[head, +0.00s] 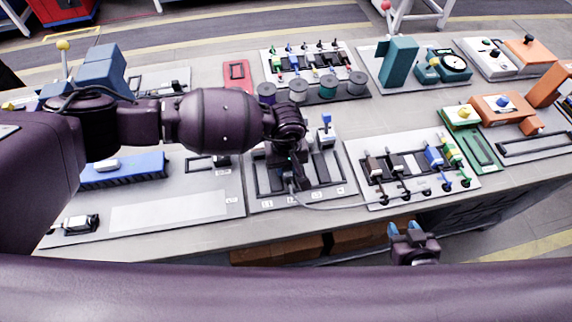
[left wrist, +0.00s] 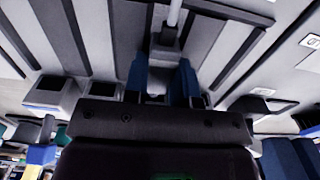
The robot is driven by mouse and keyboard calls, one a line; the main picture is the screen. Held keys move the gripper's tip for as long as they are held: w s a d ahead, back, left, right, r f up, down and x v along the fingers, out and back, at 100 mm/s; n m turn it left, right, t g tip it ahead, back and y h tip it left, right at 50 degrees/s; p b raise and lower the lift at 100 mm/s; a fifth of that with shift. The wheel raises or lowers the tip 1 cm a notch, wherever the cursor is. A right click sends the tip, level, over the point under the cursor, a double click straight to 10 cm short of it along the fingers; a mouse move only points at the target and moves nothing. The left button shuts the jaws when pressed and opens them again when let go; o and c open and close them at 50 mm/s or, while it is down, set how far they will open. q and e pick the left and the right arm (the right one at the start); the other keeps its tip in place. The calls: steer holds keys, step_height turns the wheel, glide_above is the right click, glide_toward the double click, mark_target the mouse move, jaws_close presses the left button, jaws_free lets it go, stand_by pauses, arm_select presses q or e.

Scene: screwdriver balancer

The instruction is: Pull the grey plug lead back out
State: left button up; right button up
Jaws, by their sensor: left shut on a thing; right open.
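My left gripper (head: 290,180) reaches down over the board with dark channels. In the left wrist view its blue fingertips (left wrist: 162,76) are shut on the grey plug (left wrist: 165,52), with the grey lead (left wrist: 174,14) running away from it. In the head view the lead (head: 340,207) runs from below the left gripper to the right, onto the board with coloured plugs. The arm hides most of the plug there, so I cannot tell how deep it sits in a socket. My right gripper (head: 402,230) is open and empty, in front of the table's near edge.
A plug board (head: 375,200) with black, grey, blue and green plugs lies to the right. A blue-topped post (head: 326,120) stands just right of my left gripper. Behind are cable spools (head: 298,90) and a red block (head: 237,74).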

arm_select(q)
steer(key=shift+s+d, duration=0.15)
steer(key=shift+s, duration=0.6)
arm_select(e)
steer(key=shift+s+r, duration=0.15)
steer(key=shift+s, duration=0.3)
steer(key=shift+w, duration=0.2)
steer(key=shift+w+r, duration=0.1)
arm_select(q)
steer(key=o, duration=0.9)
arm_select(e)
steer(key=shift+w, duration=0.15)
arm_select(q)
steer(key=shift+o, duration=0.2)
steer(key=shift+r, duration=0.1)
arm_select(e)
steer(key=shift+s, duration=0.2)
